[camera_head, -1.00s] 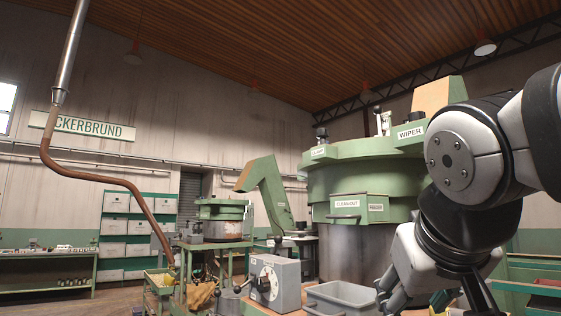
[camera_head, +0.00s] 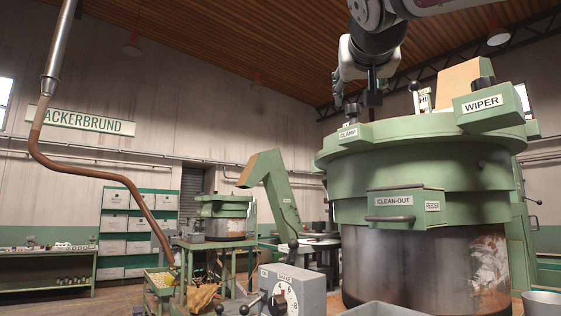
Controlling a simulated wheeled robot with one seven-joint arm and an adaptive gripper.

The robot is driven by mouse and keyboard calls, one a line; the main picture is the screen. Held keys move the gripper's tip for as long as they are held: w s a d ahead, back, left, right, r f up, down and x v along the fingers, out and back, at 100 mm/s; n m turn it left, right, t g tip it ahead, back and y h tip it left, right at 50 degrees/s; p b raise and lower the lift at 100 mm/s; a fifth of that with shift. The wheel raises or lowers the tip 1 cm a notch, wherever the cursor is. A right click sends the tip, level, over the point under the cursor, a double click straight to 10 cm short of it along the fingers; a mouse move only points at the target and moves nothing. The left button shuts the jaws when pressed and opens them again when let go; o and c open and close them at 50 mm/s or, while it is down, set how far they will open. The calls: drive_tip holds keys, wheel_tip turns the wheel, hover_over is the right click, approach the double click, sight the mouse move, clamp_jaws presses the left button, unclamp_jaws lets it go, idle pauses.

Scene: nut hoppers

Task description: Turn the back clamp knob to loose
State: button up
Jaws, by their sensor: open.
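The big green hopper (camera_head: 420,150) stands at centre right. A small green block with a CLAMP label (camera_head: 348,134) sits at its left rim, and a dark clamp knob (camera_head: 352,110) stands above that label. My gripper (camera_head: 355,97) points down from above, open, with its fingertips close over the knob. I cannot tell whether a finger touches the knob. The fingers partly cover the space around it, and the knob's setting cannot be read.
Another black knob (camera_head: 483,84) stands above the WIPER label (camera_head: 482,103) at the rim's right. A lever (camera_head: 415,95) rises between them. A CLEAN-OUT door with a handle (camera_head: 390,218) is on the hopper's front. A grey SHAKE dial box (camera_head: 285,290) stands lower left.

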sight(354, 104)
drive_tip(key=w, duration=0.3)
drive_tip(key=w+d+p, duration=0.1)
drive_tip(key=w, duration=0.4)
drive_tip(key=shift+w+d, duration=0.35)
drive_tip(key=shift+d, duration=0.05)
clamp_jaws()
